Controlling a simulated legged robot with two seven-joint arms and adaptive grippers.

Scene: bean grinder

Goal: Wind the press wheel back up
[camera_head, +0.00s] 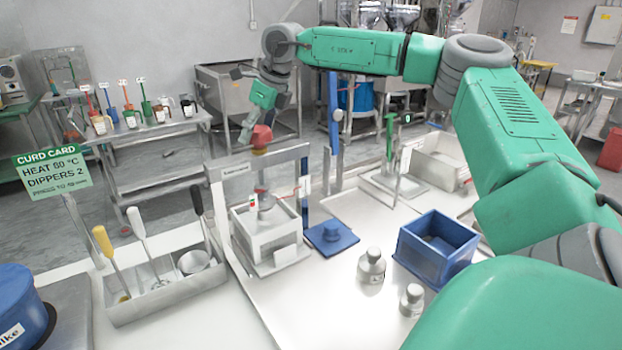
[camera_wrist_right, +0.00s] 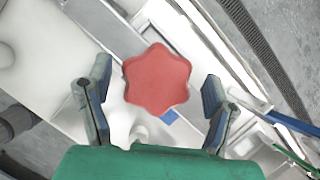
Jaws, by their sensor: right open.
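The press wheel (camera_head: 261,137) is a red lobed knob on top of the white press frame (camera_head: 213,190). It also shows from above in the right wrist view (camera_wrist_right: 156,80), between the two fingers. My right gripper (camera_wrist_right: 155,98) is open, with a finger on each side of the wheel and a visible gap to both. In the head view the right gripper (camera_head: 262,118) hangs just above the wheel, pointing down. Below the wheel, a white box-shaped mould (camera_head: 270,238) stands inside the press frame. My left gripper is in neither view.
A metal tray (camera_head: 165,295) with ladles is at left, below a green curd card (camera_head: 52,171). A blue-handled upright (camera_head: 334,110) stands behind.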

